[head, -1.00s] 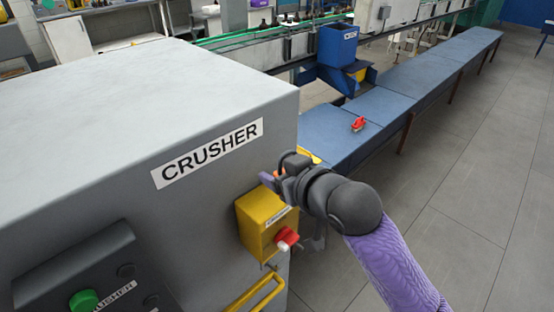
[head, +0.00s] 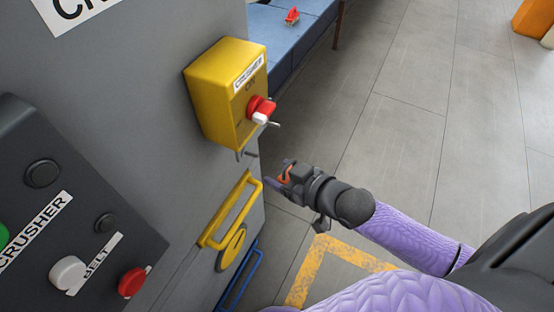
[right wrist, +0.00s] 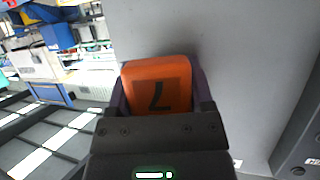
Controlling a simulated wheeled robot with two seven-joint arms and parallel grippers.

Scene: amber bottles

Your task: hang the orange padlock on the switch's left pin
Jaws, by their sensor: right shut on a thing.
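The switch (head: 222,92) is a yellow box on the grey crusher's side, with a red and white knob (head: 262,109). A grey pin (head: 246,154) sticks out low on its left, another (head: 273,124) by the knob. The gripper is below and right of both, apart from them. My left gripper is out of view.
A yellow handle (head: 228,212) and a blue one (head: 238,280) are on the crusher below the switch. A black button panel (head: 75,215) is at left. A red object (head: 291,16) lies on the blue belt (head: 275,32).

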